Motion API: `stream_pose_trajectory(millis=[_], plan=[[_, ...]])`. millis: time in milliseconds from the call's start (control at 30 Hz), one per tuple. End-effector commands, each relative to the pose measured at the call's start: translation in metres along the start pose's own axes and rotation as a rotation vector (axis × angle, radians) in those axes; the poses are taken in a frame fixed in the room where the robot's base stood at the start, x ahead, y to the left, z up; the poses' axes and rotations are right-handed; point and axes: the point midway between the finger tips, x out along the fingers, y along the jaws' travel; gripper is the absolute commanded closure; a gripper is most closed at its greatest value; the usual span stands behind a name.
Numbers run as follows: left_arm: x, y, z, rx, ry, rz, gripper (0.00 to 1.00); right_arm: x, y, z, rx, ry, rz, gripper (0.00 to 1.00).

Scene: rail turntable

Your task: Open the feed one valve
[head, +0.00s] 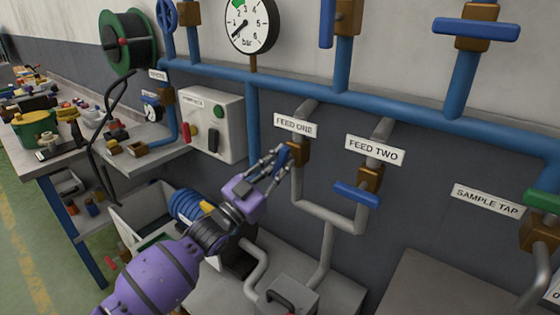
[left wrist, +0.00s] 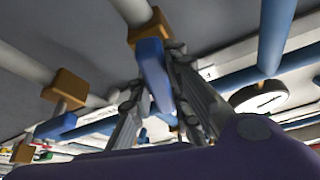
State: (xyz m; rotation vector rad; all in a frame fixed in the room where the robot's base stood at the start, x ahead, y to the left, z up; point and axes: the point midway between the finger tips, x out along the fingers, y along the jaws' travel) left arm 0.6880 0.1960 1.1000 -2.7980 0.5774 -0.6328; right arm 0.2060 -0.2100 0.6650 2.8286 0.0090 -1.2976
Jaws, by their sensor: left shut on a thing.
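The feed one valve is a brown body (head: 299,152) on a grey pipe below the "FEED ONE" label (head: 295,126) in the head view. Its blue lever (head: 283,156) is short in this view and partly hidden by my fingers. My left gripper (head: 274,163) is shut on this lever, with a finger on either side. In the left wrist view the blue lever (left wrist: 153,72) runs down from the brown valve body (left wrist: 150,27) between my fingertips (left wrist: 154,78). My right gripper is not in view.
The feed two valve (head: 369,179) stands just right, its blue lever (head: 356,195) crosswise to its pipe. A white control box (head: 216,118) is to the left. A pressure gauge (head: 251,24) hangs above.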

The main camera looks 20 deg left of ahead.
Motion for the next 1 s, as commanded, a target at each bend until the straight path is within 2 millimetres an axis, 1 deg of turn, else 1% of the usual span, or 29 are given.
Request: stream_pose_trajectory(millis=[100, 300, 800, 833, 967, 1000], plan=[[0.0001, 0.0002, -0.0009, -0.051, 0.0, -0.021, 1.0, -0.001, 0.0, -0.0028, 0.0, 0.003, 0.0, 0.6], [-0.0002, 0.0003, 0.0, -0.099, -0.001, -0.041, 1.0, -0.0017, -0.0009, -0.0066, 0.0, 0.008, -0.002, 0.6], [-0.0005, 0.0004, 0.001, -0.112, -0.002, -0.046, 1.0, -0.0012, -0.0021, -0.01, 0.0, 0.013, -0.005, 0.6], [-0.0005, 0.0004, 0.001, -0.112, -0.002, -0.046, 0.82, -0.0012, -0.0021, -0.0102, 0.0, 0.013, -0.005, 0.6], [-0.0004, 0.0004, 0.0009, -0.112, -0.002, -0.046, 0.65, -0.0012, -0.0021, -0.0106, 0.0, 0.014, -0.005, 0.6], [-0.0004, 0.0003, 0.0008, -0.111, -0.002, -0.046, 0.64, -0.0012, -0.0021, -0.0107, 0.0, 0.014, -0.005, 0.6]])
